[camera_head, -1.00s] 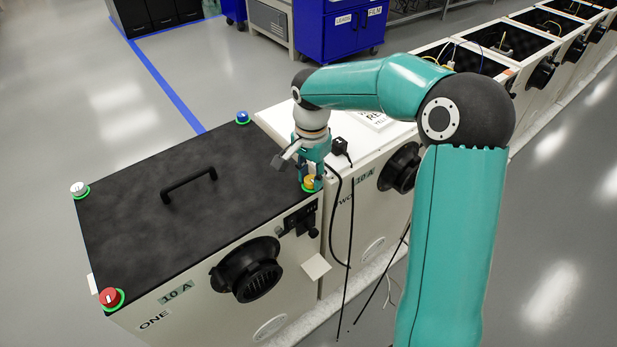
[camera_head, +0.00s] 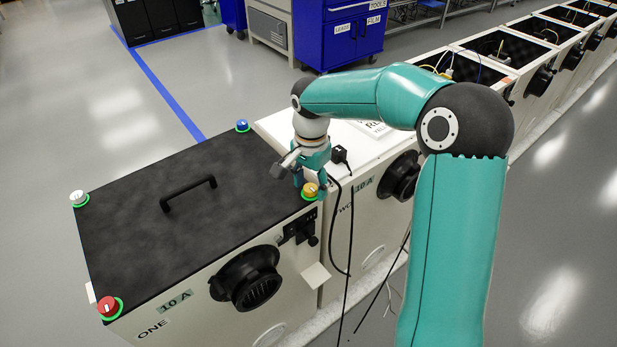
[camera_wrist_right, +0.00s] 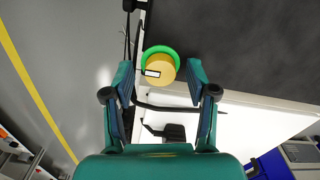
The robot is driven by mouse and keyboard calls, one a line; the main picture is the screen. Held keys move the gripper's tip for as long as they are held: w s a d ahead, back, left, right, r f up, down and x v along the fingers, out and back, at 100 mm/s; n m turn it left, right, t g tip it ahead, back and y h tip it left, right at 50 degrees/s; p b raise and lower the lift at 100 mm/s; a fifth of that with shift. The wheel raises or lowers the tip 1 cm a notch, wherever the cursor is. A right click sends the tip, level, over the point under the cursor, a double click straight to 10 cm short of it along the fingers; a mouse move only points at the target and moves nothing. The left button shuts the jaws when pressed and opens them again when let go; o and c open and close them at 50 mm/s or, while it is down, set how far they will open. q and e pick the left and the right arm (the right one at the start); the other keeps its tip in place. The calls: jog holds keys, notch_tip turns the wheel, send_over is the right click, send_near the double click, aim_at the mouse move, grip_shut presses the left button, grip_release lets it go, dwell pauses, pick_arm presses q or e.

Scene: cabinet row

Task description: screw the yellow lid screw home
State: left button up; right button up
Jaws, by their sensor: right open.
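The yellow lid screw (camera_head: 310,189) sits in a green ring at the near right corner of the black lid (camera_head: 150,240) of cabinet ONE. In the right wrist view the yellow screw (camera_wrist_right: 160,69) shows its round top with a small white mark, inside the green ring (camera_wrist_right: 150,51). My right gripper (camera_head: 312,178) is just above and behind the screw. In the right wrist view its two fingers (camera_wrist_right: 160,78) are open, one on each side of the screw, with gaps to it. My left gripper is not in view.
A white screw (camera_head: 79,198), a red screw (camera_head: 108,306) and a blue screw (camera_head: 242,125) sit at the other lid corners. A black handle (camera_head: 188,192) stands up mid-lid. A black plug and cable (camera_head: 340,155) are close to the right of my gripper.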

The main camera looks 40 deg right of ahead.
aim_at(310, 188)
notch_tip(310, 188, up, 12)
dwell(0.5)
jog(key=shift+f, duration=0.1)
